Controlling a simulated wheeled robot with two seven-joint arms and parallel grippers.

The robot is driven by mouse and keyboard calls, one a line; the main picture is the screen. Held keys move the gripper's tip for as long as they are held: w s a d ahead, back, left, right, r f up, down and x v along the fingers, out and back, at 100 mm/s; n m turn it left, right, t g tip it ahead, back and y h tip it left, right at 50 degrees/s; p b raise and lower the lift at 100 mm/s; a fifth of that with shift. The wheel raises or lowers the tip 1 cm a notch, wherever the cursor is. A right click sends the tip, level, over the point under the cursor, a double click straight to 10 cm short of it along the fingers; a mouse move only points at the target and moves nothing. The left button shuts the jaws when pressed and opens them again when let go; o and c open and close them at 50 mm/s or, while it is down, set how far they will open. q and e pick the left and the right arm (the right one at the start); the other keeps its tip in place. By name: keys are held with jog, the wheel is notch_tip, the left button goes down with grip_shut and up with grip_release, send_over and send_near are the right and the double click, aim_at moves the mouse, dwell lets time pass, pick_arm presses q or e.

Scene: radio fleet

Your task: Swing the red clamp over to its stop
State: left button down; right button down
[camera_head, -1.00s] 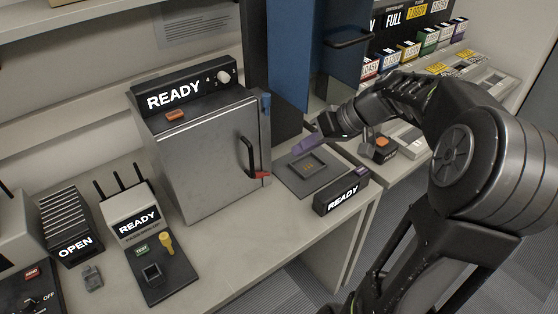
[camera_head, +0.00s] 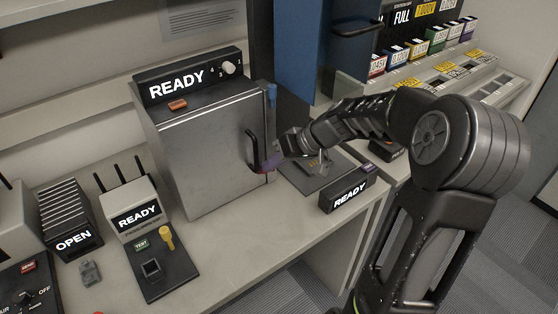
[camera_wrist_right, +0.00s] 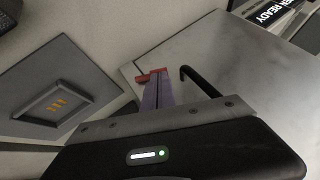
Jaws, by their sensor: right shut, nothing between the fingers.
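The grey metal cabinet (camera_head: 205,150) has a READY sign on top and a black door handle (camera_head: 252,150). The red clamp (camera_wrist_right: 143,77) shows in the wrist view at the cabinet's edge, just past my fingertips. In the head view it sat low at the right edge of the door, and my fingers now largely hide it. My right gripper (camera_head: 268,164) has purple fingers, shut with nothing between them. In the wrist view its fingertips (camera_wrist_right: 158,84) are right at the clamp; whether they touch it I cannot tell. My left gripper is not in view.
A dark tray (camera_wrist_right: 57,98) with a square recess lies on the bench right of the cabinet. A black READY box (camera_head: 348,189) stands at the bench's front edge. A blue door (camera_head: 340,60) stands behind my arm. The bench front before the cabinet (camera_head: 240,225) is clear.

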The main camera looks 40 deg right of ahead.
dwell(0.3)
jog(key=shift+a+f+n+h+b, duration=0.3)
jog(key=shift+a+h+b, duration=0.1)
jog(key=shift+h+b, duration=0.15)
jog(key=shift+a+h, duration=0.35)
jog(key=shift+h, duration=0.3)
jog(key=shift+a+f+b, duration=0.15)
jog(key=shift+f+b, duration=0.3)
jog(key=shift+b, duration=0.2)
jog(key=shift+r, duration=0.15)
jog(key=shift+d+r, duration=0.35)
jog(key=shift+d, duration=0.45)
